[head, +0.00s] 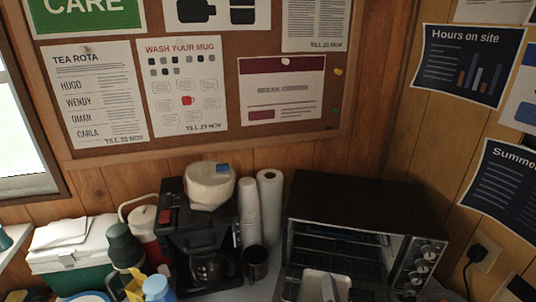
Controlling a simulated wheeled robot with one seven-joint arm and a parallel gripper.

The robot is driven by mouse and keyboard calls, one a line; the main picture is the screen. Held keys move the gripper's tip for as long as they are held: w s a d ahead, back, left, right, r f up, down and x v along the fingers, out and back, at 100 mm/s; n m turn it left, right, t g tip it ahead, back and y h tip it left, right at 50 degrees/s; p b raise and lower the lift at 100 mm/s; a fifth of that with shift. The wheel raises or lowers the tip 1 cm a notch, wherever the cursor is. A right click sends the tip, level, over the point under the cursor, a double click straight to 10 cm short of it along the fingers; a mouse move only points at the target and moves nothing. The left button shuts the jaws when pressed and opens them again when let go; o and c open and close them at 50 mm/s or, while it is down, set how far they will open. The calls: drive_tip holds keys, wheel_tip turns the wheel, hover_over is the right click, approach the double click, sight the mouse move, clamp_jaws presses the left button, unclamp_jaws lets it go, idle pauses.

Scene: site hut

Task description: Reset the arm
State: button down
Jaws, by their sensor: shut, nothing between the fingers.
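My gripper is not clearly seen in the head view, and no fingers can be made out. A pale, tray-like shape (313,284) with a grey piece on it is cut off by the bottom edge, in front of the toaster oven. I cannot tell what it is.
The black toaster oven (365,190) stands at the right of the counter. Left of it are a paper roll (270,205), stacked cups (249,210), a dark mug (256,262), a coffee maker (195,235), flasks and a green-white cooler (70,250). A pinboard (368,75) hangs behind.

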drive_tip(key=s+d+m, duration=0.3)
drive_tip(key=s+m, duration=0.9)
drive_tip(key=s, duration=0.6)
drive_tip(key=s+d+m+g+y, duration=0.1)
drive_tip(key=s+d+m, duration=0.2)
drive_tip(key=s+m, duration=0.9)
drive_tip(key=s, duration=0.7)
drive_tip(key=shift+d+r+m, duration=0.15)
drive_tip(key=shift+d+m, duration=0.05)
drive_tip(key=shift+m, duration=0.2)
